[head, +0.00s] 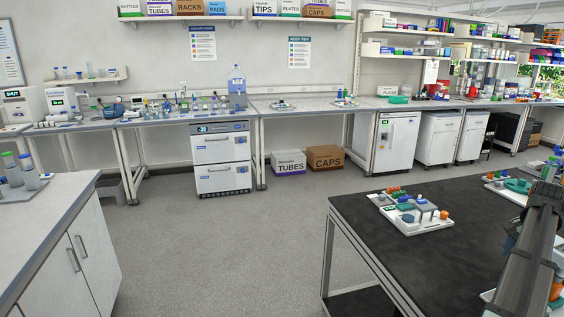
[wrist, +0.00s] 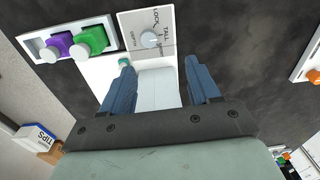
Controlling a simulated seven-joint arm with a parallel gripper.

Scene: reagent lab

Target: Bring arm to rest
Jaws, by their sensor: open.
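My gripper (wrist: 160,66) shows in the wrist view with two blue fingers spread apart. A pale block (wrist: 158,90) shows in the gap between the fingers; whether the fingers touch it I cannot tell. Just beyond the fingertips is a light panel (wrist: 166,30) with a grey knob and the words LOCK and TALL. In the head view my dark arm reaches in at the right edge over the black-topped table (head: 352,215); my fingers are not clear there.
A white tray (head: 432,226) with several small coloured items sits on the black table. Another tray (head: 497,184) lies farther right. Open floor (head: 220,245) lies left of the table.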

